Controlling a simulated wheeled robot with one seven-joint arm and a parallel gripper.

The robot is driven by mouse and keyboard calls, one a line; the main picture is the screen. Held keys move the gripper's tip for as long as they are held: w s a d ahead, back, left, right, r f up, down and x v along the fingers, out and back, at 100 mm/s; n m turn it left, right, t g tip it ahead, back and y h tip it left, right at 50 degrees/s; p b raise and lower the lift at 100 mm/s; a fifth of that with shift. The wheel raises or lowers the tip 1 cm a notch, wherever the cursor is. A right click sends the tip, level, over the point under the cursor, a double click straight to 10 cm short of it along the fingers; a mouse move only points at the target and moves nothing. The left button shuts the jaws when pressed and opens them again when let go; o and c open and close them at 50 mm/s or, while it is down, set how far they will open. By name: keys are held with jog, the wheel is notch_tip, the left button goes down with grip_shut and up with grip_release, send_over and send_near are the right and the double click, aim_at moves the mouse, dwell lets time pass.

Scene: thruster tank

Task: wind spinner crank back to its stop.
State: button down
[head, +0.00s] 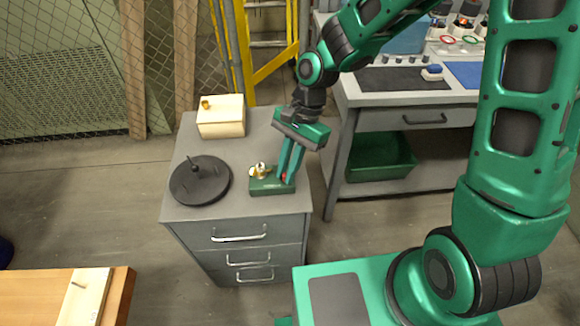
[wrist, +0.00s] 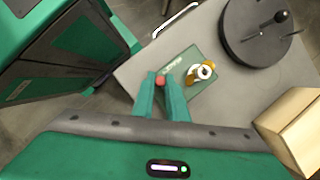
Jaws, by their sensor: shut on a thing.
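The spinner is a small green base (head: 268,188) on top of the grey drawer cabinet, with a brass and white piece (head: 260,170) on it. In the wrist view the base (wrist: 192,62) lies flat, with the brass piece (wrist: 200,72) to the right of my fingers. My gripper (head: 287,180) reaches down to the right end of the base. Its fingers are shut on the red crank knob (wrist: 160,80), which shows between the tips. The crank's arm and its stop are hidden or too small to make out.
A black round disc (head: 200,190) with an upright peg stands left of the spinner. A pale wooden box (head: 221,122) with a brass knob sits behind. The grey cabinet top (head: 240,207) is bare in front. A workbench (head: 400,97) stands to the right.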

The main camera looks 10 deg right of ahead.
jog(key=shift+w, duration=0.25)
jog(key=c, duration=1.9)
grip_release()
jog(key=shift+o, duration=0.7)
jog(key=shift+s, duration=0.1)
jog(key=v, duration=1)
jog(key=shift+r, duration=0.35)
jog(key=shift+d, duration=0.15)
